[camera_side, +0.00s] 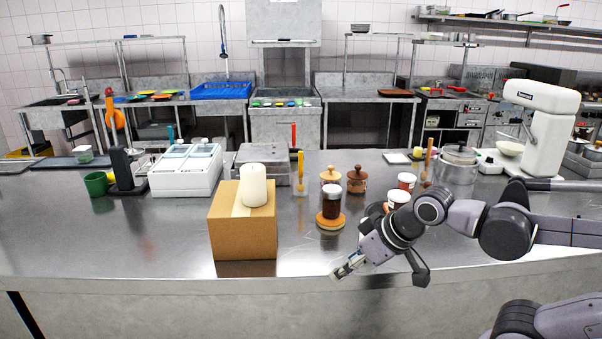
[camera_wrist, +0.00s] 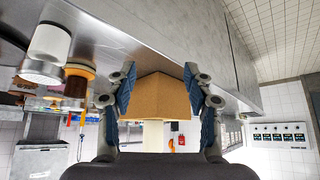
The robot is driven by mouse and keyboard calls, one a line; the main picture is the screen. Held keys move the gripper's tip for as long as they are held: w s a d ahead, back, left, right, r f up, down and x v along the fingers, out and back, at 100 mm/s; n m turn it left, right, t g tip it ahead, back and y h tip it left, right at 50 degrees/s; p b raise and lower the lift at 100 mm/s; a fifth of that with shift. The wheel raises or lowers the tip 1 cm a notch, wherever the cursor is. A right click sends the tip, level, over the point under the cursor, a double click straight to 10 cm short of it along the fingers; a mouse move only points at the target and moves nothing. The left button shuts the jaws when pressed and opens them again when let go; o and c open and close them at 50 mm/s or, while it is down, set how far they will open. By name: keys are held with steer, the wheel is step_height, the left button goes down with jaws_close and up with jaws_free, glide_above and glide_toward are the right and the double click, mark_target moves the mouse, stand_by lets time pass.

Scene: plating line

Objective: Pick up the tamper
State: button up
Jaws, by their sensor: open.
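My gripper (camera_side: 348,266) is at the table's front edge, right of the cardboard box. In the wrist view my gripper (camera_wrist: 160,88) is open, with its two fingers apart and nothing between them. I cannot say for certain which thing is the tamper. A dark brown piece with a round knob (camera_side: 357,179) stands mid-table, behind my gripper and apart from it. A lighter wooden knobbed piece (camera_side: 330,175) stands just left of it, partly hidden by a dark-filled jar (camera_side: 332,200) in front. The jar is on a round wooden coaster (camera_side: 330,223).
A cardboard box (camera_side: 243,232) bears a white candle (camera_side: 253,185); the box (camera_wrist: 160,95) appears beyond my fingers in the wrist view. White cups (camera_side: 398,198) stand close behind my arm. A steel pot (camera_side: 458,166) is farther right. The front table strip between box and gripper is clear.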

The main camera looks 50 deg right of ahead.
steer(key=w+d+r+m+g+h, duration=0.15)
steer(key=w+d+r+m, duration=0.35)
steer(key=d, duration=0.6)
steer(key=m+g+h, duration=0.3)
steer(key=m, duration=0.4)
glide_toward(428, 184)
steer(key=w+a, duration=0.2)
steer(key=a, duration=0.1)
steer(key=w+a, duration=0.2)
steer(key=a, duration=0.2)
steer(key=w+a+r, duration=0.1)
steer(key=w+a, duration=0.1)
steer(key=a, duration=0.2)
steer(key=s+d+f+m, duration=0.1)
steer(key=d+f, duration=0.1)
steer(key=d, duration=0.2)
steer(key=s+d+f+m+g, duration=0.1)
steer(key=d+f, duration=0.1)
steer(key=d, duration=0.2)
steer(key=s+d+f+m, duration=0.1)
steer(key=s+d+f, duration=0.1)
steer(key=d, duration=0.3)
steer(key=shift+d+f+g, duration=0.1)
steer(key=shift+f+g, duration=0.15)
steer(key=shift+f, duration=0.15)
steer(key=shift+x, duration=3.1)
steer(key=shift+s, duration=0.15)
jaws_close()
